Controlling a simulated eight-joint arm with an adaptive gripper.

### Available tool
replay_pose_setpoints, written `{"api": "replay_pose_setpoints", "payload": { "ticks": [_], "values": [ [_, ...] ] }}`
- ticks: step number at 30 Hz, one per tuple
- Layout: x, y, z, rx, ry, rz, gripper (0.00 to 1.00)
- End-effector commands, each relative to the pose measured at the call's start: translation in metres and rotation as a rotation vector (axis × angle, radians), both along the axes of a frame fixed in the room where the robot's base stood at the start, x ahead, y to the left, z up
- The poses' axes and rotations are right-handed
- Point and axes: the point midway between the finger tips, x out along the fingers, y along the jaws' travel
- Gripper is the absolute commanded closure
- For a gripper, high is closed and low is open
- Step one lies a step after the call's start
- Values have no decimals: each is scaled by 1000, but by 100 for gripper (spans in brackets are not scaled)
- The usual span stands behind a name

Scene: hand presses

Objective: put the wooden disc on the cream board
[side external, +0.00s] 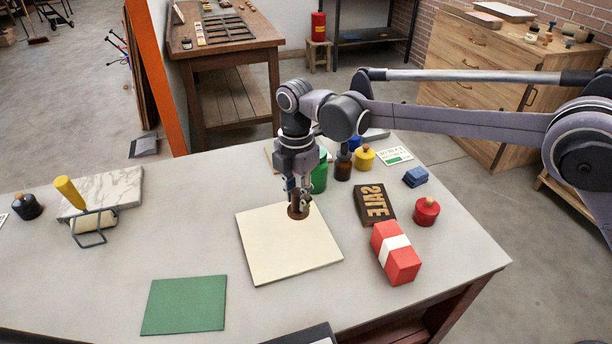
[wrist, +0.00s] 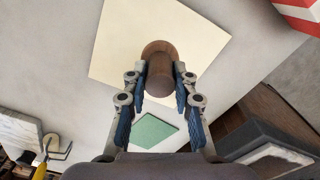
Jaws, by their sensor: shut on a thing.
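The cream board (side external: 285,256) lies flat on the grey table, and it fills the upper middle of the wrist view (wrist: 205,40). The wooden disc (side external: 298,211) is brown and round with an upright knob. It shows over the upper part of the cream board; whether it touches the board I cannot tell. My gripper (side external: 298,196) points down and is shut on the knob of the disc. In the wrist view the fingers (wrist: 161,85) stand on both sides of the knob (wrist: 160,74), and the disc's round base shows behind it.
A green sheet (side external: 185,305) lies front left. A red box with a white band (side external: 396,253), a dark letter block (side external: 374,205) and a red knobbed jar (side external: 426,211) stand right of the board. Bottles are behind. A roller (side external: 92,224) lies far left. The table between roller and board is clear.

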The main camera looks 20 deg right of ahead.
Motion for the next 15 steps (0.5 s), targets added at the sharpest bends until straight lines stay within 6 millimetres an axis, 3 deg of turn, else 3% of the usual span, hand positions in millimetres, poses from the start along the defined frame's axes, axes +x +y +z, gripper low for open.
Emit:
{"api": "replay_pose_setpoints", "payload": {
  "ticks": [6,11,15],
  "values": [
    [-1,28,-17,0,0,1,100],
    [-1,32,-23,0,0,-1,100],
    [-1,32,-39,0,0,0,100]
  ]
}}
